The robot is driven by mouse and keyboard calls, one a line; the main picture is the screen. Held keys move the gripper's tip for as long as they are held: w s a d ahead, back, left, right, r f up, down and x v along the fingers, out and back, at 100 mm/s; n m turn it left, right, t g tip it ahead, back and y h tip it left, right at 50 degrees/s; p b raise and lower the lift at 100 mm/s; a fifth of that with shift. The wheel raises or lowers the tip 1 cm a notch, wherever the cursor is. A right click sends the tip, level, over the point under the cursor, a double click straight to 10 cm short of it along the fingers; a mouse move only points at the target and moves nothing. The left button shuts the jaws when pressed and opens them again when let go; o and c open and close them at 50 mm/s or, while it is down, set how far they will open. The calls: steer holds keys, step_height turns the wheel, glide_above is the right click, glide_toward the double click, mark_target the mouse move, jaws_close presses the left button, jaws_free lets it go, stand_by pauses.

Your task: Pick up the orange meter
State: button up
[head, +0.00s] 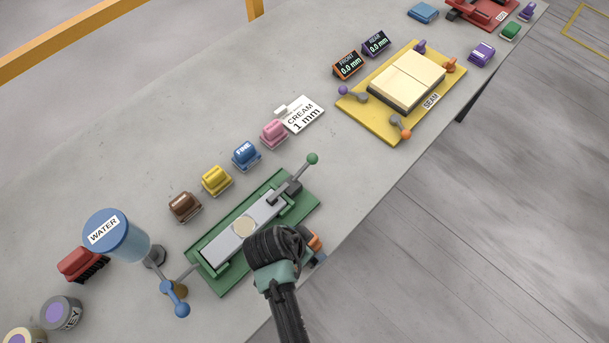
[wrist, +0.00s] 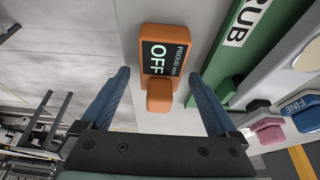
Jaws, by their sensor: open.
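The orange meter (wrist: 165,38) lies on the slab near its front edge, with a dark display reading "PROUD mm" and "OFF" and an orange knob-like block towards me. My gripper (wrist: 158,77) is open; in the wrist view its two blue fingers stand on either side of the meter, with nothing clearly gripped. In the head view, the meter (head: 315,241) is mostly hidden behind my wrist, with only a bit of orange showing. I cannot tell whether the fingers touch it.
A green fixture (head: 297,211) holding a grey bar lies just left of my gripper. Yellow (head: 216,181), blue (head: 246,156) and pink (head: 273,134) blocks stand behind it. A blue WATER container (head: 122,238) stands left. The slab's front edge is close on the right.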

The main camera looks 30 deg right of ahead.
jaws_close()
stand_by(0.3)
steer(key=shift+r, duration=0.1)
